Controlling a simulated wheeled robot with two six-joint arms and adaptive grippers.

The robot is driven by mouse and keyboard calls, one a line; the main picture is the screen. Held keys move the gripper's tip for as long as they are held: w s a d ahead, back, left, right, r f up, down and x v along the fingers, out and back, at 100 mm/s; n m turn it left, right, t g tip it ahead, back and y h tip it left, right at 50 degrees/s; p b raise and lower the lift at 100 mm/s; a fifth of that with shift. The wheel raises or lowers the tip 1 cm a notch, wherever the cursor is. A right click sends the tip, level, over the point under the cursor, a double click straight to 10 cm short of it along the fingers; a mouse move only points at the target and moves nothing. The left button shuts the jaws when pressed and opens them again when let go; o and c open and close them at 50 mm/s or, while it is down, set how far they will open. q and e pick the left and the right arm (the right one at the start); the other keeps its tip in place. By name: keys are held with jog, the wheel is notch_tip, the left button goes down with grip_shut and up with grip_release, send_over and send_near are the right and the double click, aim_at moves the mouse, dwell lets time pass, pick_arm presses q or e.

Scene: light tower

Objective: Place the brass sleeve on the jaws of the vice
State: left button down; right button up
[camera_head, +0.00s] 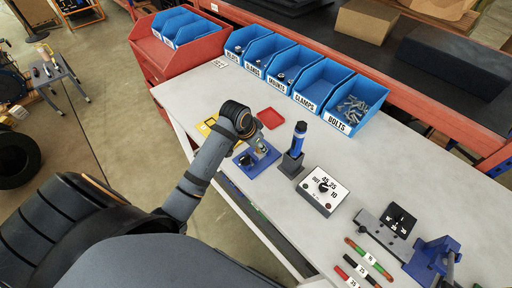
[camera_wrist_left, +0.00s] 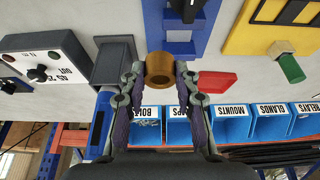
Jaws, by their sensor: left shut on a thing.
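My left gripper (camera_head: 258,139) is at the near edge of the bench, beside a blue plate (camera_head: 268,160) that carries a dark upright part. In the left wrist view my left gripper (camera_wrist_left: 160,78) is shut on the brass sleeve (camera_wrist_left: 160,66), a short ring with its opening visible. The sleeve is close to the blue plate (camera_wrist_left: 184,47) in that view; I cannot tell whether they touch. A blue clamp-like body (camera_head: 432,262) that looks like the vice stands at the lower right of the head view, well away from the sleeve; its jaws are hard to make out. My right gripper is not in view.
A blue-and-black upright tool (camera_head: 296,146) in a dark holder and a grey switch box (camera_head: 323,190) stand between the gripper and the right side. A red tray (camera_head: 271,117) lies behind. Blue bins (camera_head: 323,84) line the back. Coloured rods (camera_head: 369,259) lie at front right.

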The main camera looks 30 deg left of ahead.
pick_arm(q)
jog(key=w+f, duration=0.1)
jog(key=w+a+f, duration=0.1)
jog(key=f, duration=0.1)
jog(key=w+f, duration=0.1)
jog(key=shift+a+f, duration=0.25)
jog(key=shift+a, duration=0.1)
jog(key=shift+w+a+f, duration=0.15)
jog(key=shift+a+f, duration=0.1)
jog(key=shift+f, duration=0.15)
notch_tip(320, 180, down, 3)
jog(key=shift+w+f+p, duration=0.1)
jog(key=shift+w+p, duration=0.05)
jog(key=shift+p, duration=0.7)
jog(key=shift+f, duration=0.1)
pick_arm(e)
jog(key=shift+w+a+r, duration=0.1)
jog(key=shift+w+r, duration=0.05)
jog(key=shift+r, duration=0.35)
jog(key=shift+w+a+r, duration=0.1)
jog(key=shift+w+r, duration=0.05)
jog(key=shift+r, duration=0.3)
pick_arm(q)
jog(key=shift+f, duration=0.15)
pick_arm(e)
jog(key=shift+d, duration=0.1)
pick_arm(q)
jog(key=c, duration=1)
grip_release()
